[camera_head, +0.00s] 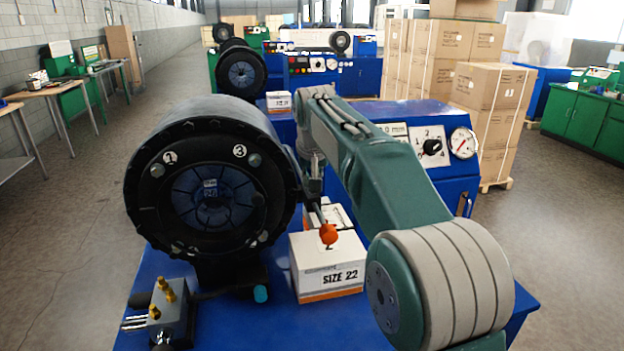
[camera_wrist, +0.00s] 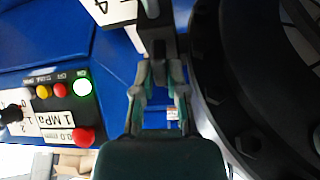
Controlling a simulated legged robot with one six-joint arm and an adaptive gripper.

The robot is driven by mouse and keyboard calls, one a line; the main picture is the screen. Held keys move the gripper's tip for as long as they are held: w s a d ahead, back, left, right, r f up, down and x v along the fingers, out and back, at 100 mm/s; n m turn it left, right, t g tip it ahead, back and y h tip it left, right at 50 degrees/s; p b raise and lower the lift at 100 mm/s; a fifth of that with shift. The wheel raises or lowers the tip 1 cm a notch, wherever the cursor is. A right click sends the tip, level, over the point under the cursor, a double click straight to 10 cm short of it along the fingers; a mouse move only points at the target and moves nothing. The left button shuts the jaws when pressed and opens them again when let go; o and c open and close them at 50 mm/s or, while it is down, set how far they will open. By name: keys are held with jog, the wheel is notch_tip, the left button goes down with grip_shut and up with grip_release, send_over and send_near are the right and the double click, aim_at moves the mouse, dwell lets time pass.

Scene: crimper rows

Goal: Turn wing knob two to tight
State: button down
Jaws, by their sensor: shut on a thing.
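My gripper (camera_head: 314,172) is beside the right edge of the black round crimper head (camera_head: 205,190). In the wrist view my gripper (camera_wrist: 160,80) has its fingers shut on a dark slim thing (camera_wrist: 156,42). In the head view a thin rod with an orange end (camera_head: 328,234) hangs below the gripper, in front of the boxes; whether it is the held thing is unclear. Several brass knobs (camera_head: 168,296) stand on a small grey block at the bench's front left, well apart from my gripper. No number two is readable there. Labels 1 and 3 show on the head's face.
A white SIZE 22 box (camera_head: 327,278) stands on the blue bench (camera_head: 415,320), right of the crimper head. A blue control cabinet (camera_head: 455,190) with dial and gauge is behind my arm. A lit green button (camera_wrist: 82,87) shows in the wrist view.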

jog(key=m+h, duration=0.1)
jog(key=m, duration=0.1)
jog(key=m+h, duration=0.1)
jog(key=m, duration=0.2)
jog(key=shift+a+f+g, duration=0.1)
jog(key=shift+a+g, duration=0.05)
jog(key=shift+g, duration=0.15)
jog(key=shift+m+g+h, duration=0.5)
jog(key=shift+m+h, duration=0.2)
jog(key=shift+m, duration=1.8)
jog(key=c, duration=0.7)
grip_release()
jog(key=shift+a, duration=0.15)
jog(key=shift+v, duration=3.65)
